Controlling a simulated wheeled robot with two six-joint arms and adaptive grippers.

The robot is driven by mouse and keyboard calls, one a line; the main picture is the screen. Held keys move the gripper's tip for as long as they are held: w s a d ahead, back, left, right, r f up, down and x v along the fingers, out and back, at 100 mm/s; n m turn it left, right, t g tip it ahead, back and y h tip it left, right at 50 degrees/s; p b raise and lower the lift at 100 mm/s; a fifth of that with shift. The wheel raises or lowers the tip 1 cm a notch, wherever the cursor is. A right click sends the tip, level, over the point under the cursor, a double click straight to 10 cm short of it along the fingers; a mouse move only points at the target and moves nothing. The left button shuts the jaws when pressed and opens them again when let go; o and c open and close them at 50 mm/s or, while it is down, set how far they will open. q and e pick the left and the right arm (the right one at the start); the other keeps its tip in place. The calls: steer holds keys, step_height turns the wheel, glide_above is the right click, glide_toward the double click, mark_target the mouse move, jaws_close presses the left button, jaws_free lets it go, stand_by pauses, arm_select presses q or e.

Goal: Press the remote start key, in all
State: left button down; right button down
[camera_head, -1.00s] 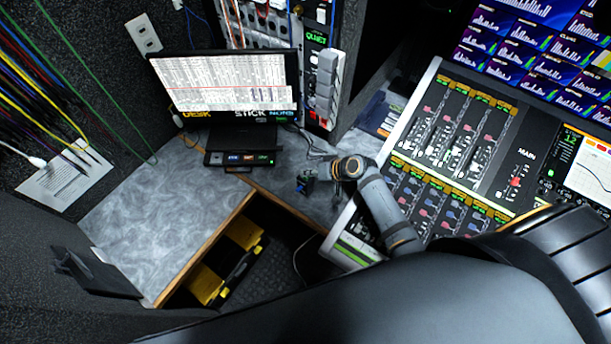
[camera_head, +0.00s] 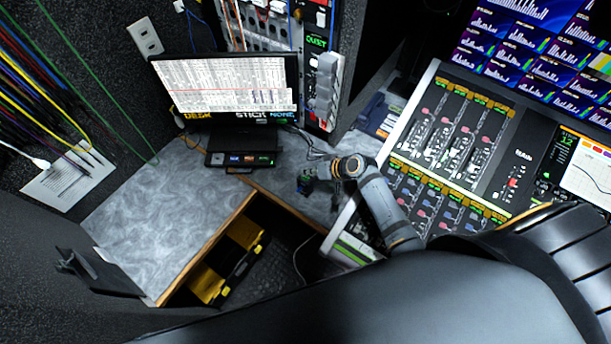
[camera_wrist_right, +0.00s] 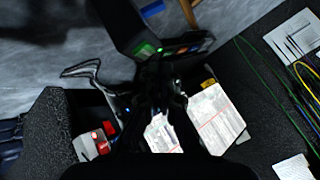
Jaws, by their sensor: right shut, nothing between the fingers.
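A low black box (camera_head: 217,160) with a row of small lit keys stands on the grey desk in front of the monitor. The head view shows blue, orange and green lights on it; which one is the remote start key cannot be read. The box (camera_wrist_right: 122,18) also shows at the top of the right wrist view. My right gripper (camera_head: 306,184) is shut and empty, above the desk to the right of the box and apart from it. It shows dark in the middle of the right wrist view (camera_wrist_right: 157,95). My left gripper is not in view.
The monitor (camera_head: 228,85) stands behind the box, with a rack (camera_head: 328,85) of gear to its right. A large mixing console (camera_head: 480,140) lies to the right of my arm. An open recess with yellow-and-black parts (camera_head: 225,265) is below the desk edge. The left desk top is clear.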

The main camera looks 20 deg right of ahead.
mark_target(308, 178)
steer(key=shift+r, duration=0.1)
step_height(308, 178, up, 5)
steer(key=p, duration=0.5)
stand_by(0.7)
